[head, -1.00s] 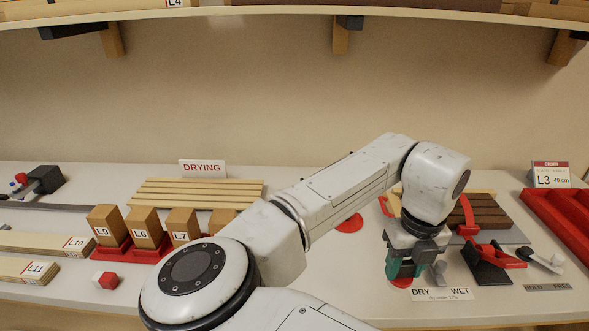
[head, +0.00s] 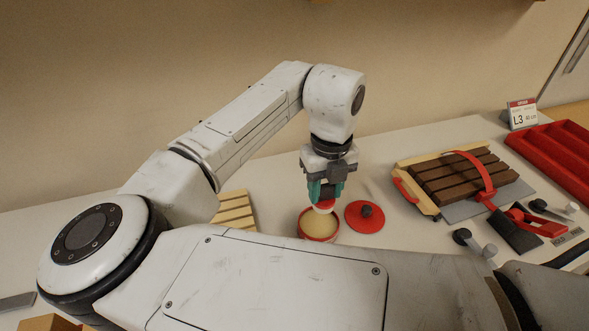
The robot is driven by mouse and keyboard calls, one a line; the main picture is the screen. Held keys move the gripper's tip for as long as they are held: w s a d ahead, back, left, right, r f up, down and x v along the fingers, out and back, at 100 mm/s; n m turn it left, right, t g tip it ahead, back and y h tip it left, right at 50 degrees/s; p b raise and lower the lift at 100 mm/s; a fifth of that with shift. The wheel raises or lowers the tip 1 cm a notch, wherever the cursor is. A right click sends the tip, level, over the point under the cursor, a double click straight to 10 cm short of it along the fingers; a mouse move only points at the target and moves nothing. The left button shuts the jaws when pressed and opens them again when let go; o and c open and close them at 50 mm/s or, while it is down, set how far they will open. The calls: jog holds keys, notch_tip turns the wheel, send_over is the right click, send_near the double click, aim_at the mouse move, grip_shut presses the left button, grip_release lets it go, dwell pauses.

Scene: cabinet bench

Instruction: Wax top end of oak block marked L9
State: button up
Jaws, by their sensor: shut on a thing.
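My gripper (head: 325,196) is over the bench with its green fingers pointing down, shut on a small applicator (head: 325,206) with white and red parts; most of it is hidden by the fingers. It is at an open round red tin (head: 318,236) of pale yellow wax, over the tin's back rim. I cannot tell whether the applicator touches the wax. The oak block marked L9 cannot be made out now; only brown block tops (head: 50,323) show at the bottom left edge, with no label visible.
A red lid (head: 366,221) with a dark knob lies right of the tin. Further right are dark brown slats (head: 462,180) under a red strap, a red-handled tool (head: 525,221), an L3 card (head: 521,115) and a red tray (head: 560,150). Pale strips (head: 236,213) lie left, partly behind my arm.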

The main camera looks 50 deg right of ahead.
aim_at(320, 206)
jog(key=shift+w+f, duration=0.15)
jog(key=shift+w, duration=0.2)
jog(key=shift+f+b, duration=2.5)
jog(key=shift+f, duration=0.35)
jog(key=shift+f, duration=0.55)
jog(key=shift+r+p, duration=2.8)
jog(key=shift+r, duration=0.75)
